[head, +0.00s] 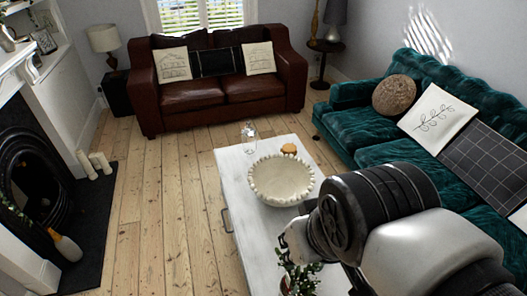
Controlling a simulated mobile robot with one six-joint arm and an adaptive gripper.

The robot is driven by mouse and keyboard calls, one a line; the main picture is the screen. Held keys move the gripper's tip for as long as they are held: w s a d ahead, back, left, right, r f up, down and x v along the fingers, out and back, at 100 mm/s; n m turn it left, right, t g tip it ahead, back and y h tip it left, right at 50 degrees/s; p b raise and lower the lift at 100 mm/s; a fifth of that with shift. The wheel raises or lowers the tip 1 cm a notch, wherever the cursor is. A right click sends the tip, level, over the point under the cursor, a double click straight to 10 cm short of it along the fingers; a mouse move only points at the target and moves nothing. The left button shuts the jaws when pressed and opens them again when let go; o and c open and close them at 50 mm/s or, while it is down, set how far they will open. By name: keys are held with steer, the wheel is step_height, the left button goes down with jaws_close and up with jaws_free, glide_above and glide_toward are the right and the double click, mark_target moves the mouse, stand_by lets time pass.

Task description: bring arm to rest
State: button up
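My arm reaches in from the lower right of the head view, over the white coffee table (232,165). Its thick dark and pale links cover part of the table's right side. The end of the arm, near my gripper (290,240), is above the table's near part, close to a small potted plant (300,278). The fingers are not clear at this angle, so I cannot tell whether they are open or hold anything.
On the table stand a beaded cream bowl (281,179), a clear glass object (249,135) and a small round brown item (288,149). A green sofa (375,115) is at right, a brown leather sofa (190,95) behind, a fireplace (30,170) at left. Floorboards (165,200) left of the table are clear.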

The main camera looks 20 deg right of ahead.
steer(key=shift+s+r, duration=0.1)
steer(key=shift+s, duration=0.15)
steer(key=shift+f+b, duration=1.05)
steer(key=shift+f, duration=0.05)
